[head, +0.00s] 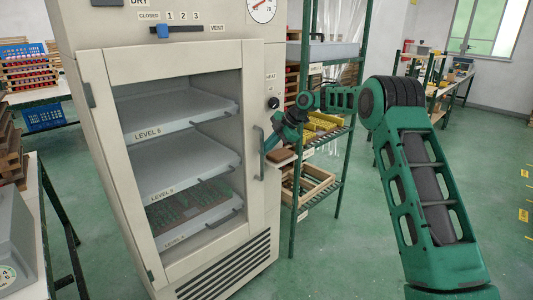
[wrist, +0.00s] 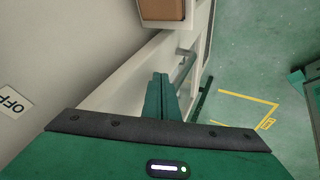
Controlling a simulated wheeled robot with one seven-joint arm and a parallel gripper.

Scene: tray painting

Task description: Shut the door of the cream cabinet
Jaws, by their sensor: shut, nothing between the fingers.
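The cream cabinet (head: 215,20) stands upright at left centre in the head view. Its door (head: 92,125) has a cream frame around a large window, with hinges on the left and a grey bar handle (head: 259,155) on the right. The door looks at or near its frame; I cannot tell whether a gap is left. My gripper (head: 268,146) is at the door's right edge, beside the handle's upper part. In the wrist view my gripper (wrist: 161,78) has its fingers together and empty, close to the pale door frame (wrist: 120,82). Contact with it is unclear.
Labelled trays (head: 190,118) show behind the window. A brown block on a small ledge (head: 283,160) projects from the cabinet's right side. A green rack (head: 345,135) stands behind my arm. Tables flank the cabinet's left. Green floor (head: 350,240) is clear at centre right.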

